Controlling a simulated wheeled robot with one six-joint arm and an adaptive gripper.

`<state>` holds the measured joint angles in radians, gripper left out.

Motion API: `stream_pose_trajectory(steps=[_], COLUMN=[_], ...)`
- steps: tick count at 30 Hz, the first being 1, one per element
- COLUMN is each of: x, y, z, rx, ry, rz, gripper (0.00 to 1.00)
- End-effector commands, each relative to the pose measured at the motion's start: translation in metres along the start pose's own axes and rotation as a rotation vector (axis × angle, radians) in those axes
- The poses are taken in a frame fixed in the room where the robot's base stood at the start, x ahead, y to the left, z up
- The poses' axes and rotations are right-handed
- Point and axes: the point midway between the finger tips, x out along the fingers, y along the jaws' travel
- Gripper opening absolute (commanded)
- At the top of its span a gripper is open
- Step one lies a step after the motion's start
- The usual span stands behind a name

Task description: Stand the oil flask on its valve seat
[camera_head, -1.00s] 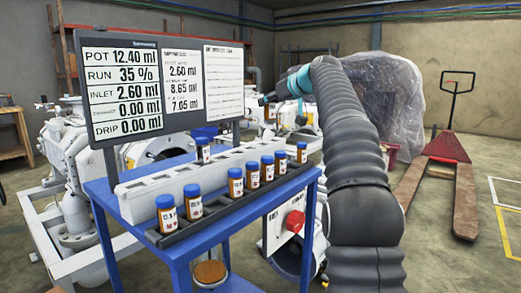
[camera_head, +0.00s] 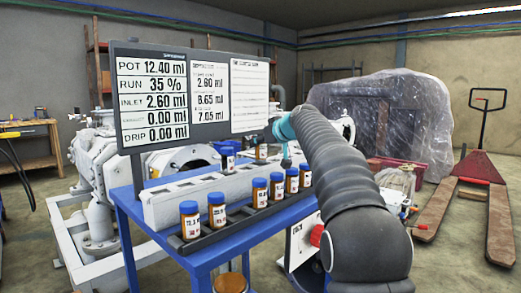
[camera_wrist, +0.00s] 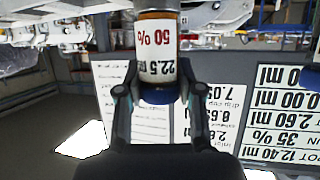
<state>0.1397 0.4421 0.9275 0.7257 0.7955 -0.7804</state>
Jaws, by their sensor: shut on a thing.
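My gripper (camera_wrist: 158,92) is shut on a brown oil flask (camera_wrist: 157,45) near its blue cap. The wrist view is upside down; its label reads 22.5 and 50 %, and a grey part shows at its base. In the head view the held flask (camera_head: 261,151) is upright above or at the far end of the white valve block (camera_head: 160,207), partly hidden by my gripper. I cannot tell whether its base touches a seat. Dark square seats show along the block's top. Another flask (camera_head: 227,160) stands on the block.
Several blue-capped flasks (camera_head: 217,211) stand in the dark rack (camera_head: 240,226) along the front of the blue table (camera_head: 125,205). A display panel (camera_head: 195,95) rises behind the block. A red button (camera_head: 316,236) is at the table's right side. My arm hides the table's right end.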

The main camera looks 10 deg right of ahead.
Motion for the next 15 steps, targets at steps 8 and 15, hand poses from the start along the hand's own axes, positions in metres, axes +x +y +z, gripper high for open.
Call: stream_pose_trajectory(steps=[8, 15], x=[0.0051, 0.0066], y=[-0.0007, -0.0006], z=[0.0125, 0.0159], rx=[-0.001, -0.001], ry=[0.002, 0.002], rz=[0.000, 0.000], gripper=[0.00, 0.00])
